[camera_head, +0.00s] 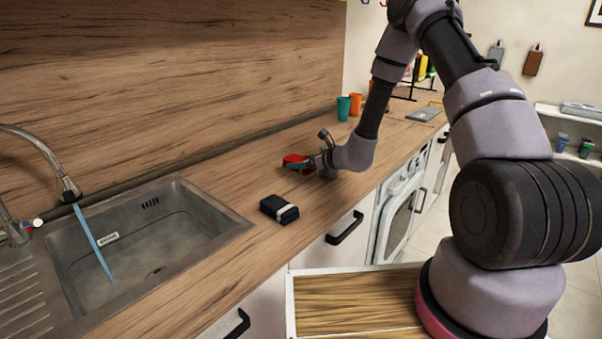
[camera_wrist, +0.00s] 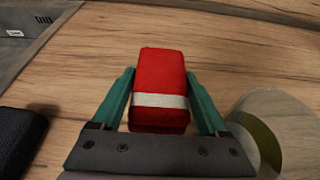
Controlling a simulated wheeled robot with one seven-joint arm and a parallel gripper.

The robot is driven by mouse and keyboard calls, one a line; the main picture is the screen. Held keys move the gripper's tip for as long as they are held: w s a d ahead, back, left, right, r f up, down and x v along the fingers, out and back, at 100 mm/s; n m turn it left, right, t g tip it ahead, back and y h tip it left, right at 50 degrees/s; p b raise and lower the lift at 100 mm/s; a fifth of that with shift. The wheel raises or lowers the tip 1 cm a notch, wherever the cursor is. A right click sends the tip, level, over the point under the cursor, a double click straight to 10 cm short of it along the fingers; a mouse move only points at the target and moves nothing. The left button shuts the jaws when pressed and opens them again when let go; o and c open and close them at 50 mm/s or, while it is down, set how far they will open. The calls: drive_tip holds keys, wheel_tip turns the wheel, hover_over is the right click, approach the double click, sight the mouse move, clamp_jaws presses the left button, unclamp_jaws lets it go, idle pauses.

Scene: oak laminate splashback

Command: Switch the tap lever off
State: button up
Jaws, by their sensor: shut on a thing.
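The tap (camera_head: 38,145) stands at the left edge, its spout curving over the sink. A blue stream of water (camera_head: 92,243) runs from it into the basin. The tap lever (camera_head: 35,223) appears low beside the tap body, with a small white and red tip; its exact position is hard to tell. My gripper (camera_head: 303,165) is over the counter, well to the right of the sink. In the wrist view my gripper (camera_wrist: 160,90) is shut on a red block (camera_wrist: 160,70) with a white band, its teal fingers on both sides. Whether the block touches the counter is unclear.
The metal sink (camera_head: 228,222) is set in the wooden counter (camera_head: 240,187). A black block with a pale band (camera_head: 279,209) lies between sink and gripper. Teal (camera_head: 343,108) and orange (camera_head: 355,104) cups stand further back. A round translucent thing (camera_wrist: 275,125) is right of my gripper.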

sight(300, 180)
drive_tip(key=shift+a+f, duration=0.1)
drive_tip(key=shift+f, duration=1.85)
drive_tip(key=shift+f, duration=0.15)
drive_tip(key=o, duration=1.2)
